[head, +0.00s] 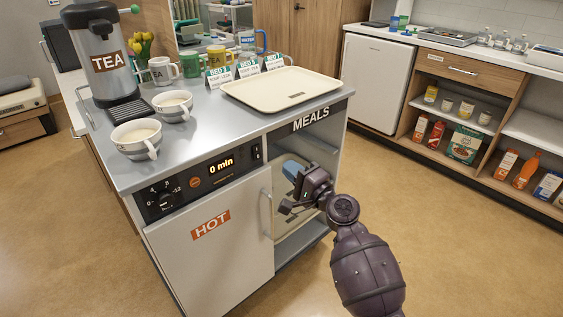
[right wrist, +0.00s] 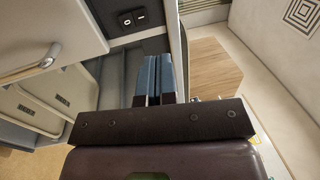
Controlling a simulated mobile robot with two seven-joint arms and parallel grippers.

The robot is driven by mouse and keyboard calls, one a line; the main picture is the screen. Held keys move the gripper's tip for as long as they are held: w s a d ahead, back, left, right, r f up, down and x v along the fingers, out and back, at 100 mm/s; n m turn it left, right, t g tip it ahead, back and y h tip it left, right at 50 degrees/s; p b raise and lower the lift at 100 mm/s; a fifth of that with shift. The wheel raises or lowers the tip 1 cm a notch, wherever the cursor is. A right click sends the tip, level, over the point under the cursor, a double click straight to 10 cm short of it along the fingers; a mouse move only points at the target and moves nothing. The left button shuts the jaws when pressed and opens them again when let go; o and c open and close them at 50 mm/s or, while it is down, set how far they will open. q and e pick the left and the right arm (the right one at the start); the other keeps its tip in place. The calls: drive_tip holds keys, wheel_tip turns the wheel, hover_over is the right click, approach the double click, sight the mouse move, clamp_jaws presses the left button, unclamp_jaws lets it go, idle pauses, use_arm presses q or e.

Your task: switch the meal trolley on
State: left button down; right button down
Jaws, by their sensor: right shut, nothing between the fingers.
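The meal trolley (head: 208,255) stands in the middle of the head view, with a HOT door and an open MEALS bay. Its black control panel (head: 165,199) has a dial and a lit display (head: 220,166) reading "0 min". A small dark switch (head: 256,153) sits at the panel's right end. My right gripper (head: 291,168) is shut and empty in front of the MEALS bay, right of the switch. Its blue fingers (right wrist: 153,75) are together, apart from the switch. My left gripper is out of view.
The door handle (head: 266,213) sticks out left of my right gripper. The floor (head: 455,255) at right is clear.

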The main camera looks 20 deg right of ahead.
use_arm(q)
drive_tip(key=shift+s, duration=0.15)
use_arm(e)
drive_tip(key=shift+s+d+r, duration=0.1)
drive_tip(key=shift+s+d, duration=0.15)
drive_tip(key=shift+s, duration=0.4)
drive_tip(key=shift+s+d+r, duration=0.1)
drive_tip(key=shift+s+d, duration=0.1)
drive_tip(key=shift+s, duration=0.4)
drive_tip(key=shift+f, duration=0.1)
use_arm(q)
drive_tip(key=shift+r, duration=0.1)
